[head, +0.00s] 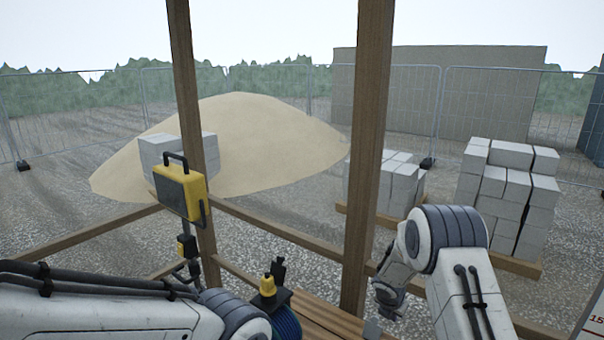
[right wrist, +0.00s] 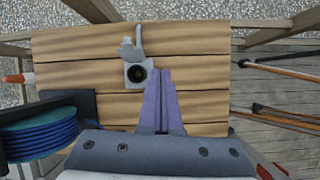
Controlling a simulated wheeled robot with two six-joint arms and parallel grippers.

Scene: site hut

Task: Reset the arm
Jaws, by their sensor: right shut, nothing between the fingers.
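My right gripper (head: 387,300) hangs at the lower right of the head view, in front of the wooden hut frame. In the right wrist view its two purple-grey fingers (right wrist: 158,82) lie together, with nothing between them. They are over a plank bench (right wrist: 80,50), just beside a grey fitting (right wrist: 136,73) with a round dark opening and a small lever. I cannot tell the exact height between fingers and bench. My left arm comes in along the lower left of the head view; its gripper is not visible.
A yellow work light (head: 181,193) is on the left post. A blue coil (head: 287,323) lies beside the bench (head: 320,318), under a black plate with a yellow item (head: 268,285). A wooden post (head: 362,180) stands near my right arm. Block stacks (head: 505,200) and sand (head: 255,140) are outside.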

